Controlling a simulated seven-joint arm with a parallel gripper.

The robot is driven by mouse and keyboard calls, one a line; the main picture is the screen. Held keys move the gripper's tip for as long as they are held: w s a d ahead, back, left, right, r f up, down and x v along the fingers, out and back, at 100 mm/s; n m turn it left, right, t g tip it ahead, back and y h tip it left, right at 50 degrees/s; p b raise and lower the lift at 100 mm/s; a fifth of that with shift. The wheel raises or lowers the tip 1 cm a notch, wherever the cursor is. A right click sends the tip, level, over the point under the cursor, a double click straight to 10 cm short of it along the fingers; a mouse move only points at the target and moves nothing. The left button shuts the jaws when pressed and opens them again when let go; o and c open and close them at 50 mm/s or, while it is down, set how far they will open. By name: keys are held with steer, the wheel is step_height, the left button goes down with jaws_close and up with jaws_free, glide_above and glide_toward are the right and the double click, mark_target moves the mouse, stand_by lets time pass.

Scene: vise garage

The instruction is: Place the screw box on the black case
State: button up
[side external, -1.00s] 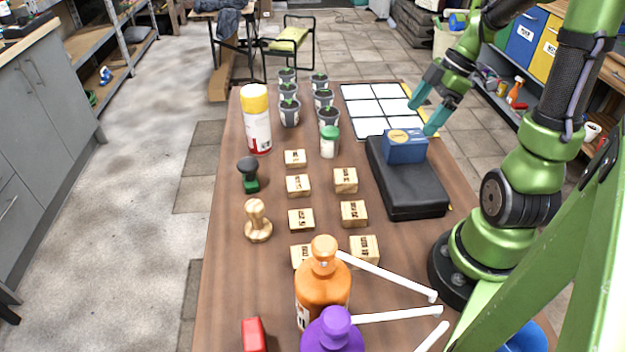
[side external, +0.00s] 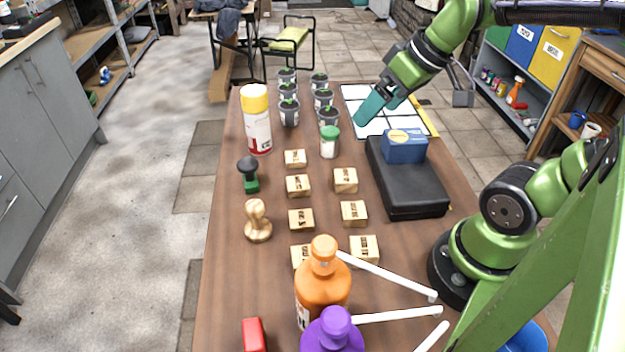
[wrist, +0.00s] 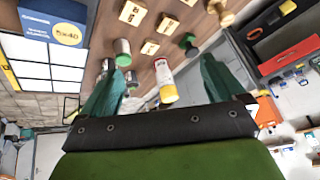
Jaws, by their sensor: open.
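The screw box (side external: 404,146) is a blue box with a yellow oval on its top. It rests on the far end of the black case (side external: 413,190), which lies flat on the right side of the table. In the wrist view the screw box (wrist: 52,32) shows at the upper left, with a "5x40" label. My gripper (side external: 365,112) has teal fingers and is above the white-panelled grid, behind the box and apart from it. In the wrist view my gripper (wrist: 160,90) has its fingers spread wide with nothing held between them.
The white-panelled grid (side external: 380,124) lies at the table's far right. Potted plants (side external: 289,112), a green-capped jar (side external: 329,142) and a yellow-capped spray can (side external: 257,125) stand to its left. Several wooden blocks (side external: 345,180) fill the middle. Orange (side external: 322,285) and purple bottles stand near.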

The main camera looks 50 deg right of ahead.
steer(key=a+m, duration=0.1)
steer(key=s+a+m+t, duration=0.1)
steer(key=a, duration=0.1)
steer(key=a+r+m, duration=0.1)
steer(key=a, duration=0.1)
steer(key=shift+s+a+t+y, duration=0.1)
steer(key=shift+s+t+y, duration=0.15)
steer(key=shift+t+y, duration=0.05)
